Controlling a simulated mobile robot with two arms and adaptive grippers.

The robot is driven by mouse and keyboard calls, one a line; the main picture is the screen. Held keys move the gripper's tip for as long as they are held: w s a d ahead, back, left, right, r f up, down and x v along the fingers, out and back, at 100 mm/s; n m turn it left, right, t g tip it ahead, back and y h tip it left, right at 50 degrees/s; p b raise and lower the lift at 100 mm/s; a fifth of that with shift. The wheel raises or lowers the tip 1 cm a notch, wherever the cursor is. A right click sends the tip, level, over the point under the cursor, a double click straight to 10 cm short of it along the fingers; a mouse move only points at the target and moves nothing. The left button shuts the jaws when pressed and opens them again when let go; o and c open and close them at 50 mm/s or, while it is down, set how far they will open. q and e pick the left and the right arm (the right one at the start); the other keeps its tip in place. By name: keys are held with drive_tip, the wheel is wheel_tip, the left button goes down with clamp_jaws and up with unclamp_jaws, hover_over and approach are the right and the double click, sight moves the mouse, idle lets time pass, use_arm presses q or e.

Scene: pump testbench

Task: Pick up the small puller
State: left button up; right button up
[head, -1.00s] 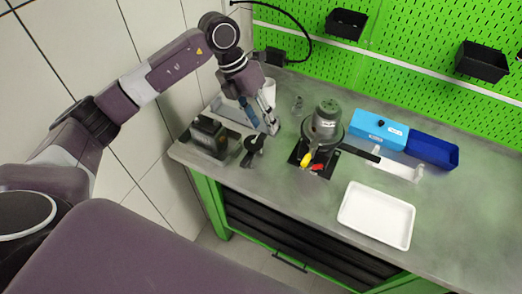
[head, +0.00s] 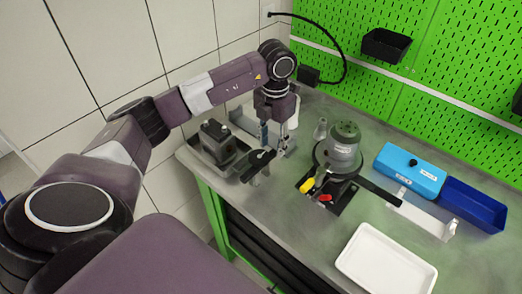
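The small puller appears to be the dark tool (head: 257,166) near the front left of the grey workbench, with a black bar on top and a grey part below it. My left gripper (head: 275,146) points down at the bench just behind and beside the puller. Its two fingers look apart, and I see nothing held between them. The puller overlaps the fingertip area in the picture, so I cannot tell whether they touch. My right gripper is not in view.
A dark boxy device (head: 217,143) stands in a tray left of the puller. The pump (head: 343,150) stands on a black base to the right. A white tray (head: 388,262), a light blue box (head: 410,170) and a dark blue bin (head: 473,205) are farther right. A green pegboard stands behind.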

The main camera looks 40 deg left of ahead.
sight(272, 153)
use_arm(q)
drive_tip(key=f, duration=0.1)
drive_tip(key=f+p, duration=0.2)
drive_tip(key=f, duration=0.1)
drive_tip(key=shift+s+f, duration=0.1)
drive_tip(key=shift+s, duration=0.15)
drive_tip(key=shift+f, duration=0.35)
clamp_jaws()
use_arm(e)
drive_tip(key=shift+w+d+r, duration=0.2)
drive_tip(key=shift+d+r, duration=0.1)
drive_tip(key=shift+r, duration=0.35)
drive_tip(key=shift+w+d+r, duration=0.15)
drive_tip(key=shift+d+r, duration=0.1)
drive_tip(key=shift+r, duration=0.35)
use_arm(q)
drive_tip(key=shift+w+r, duration=0.1)
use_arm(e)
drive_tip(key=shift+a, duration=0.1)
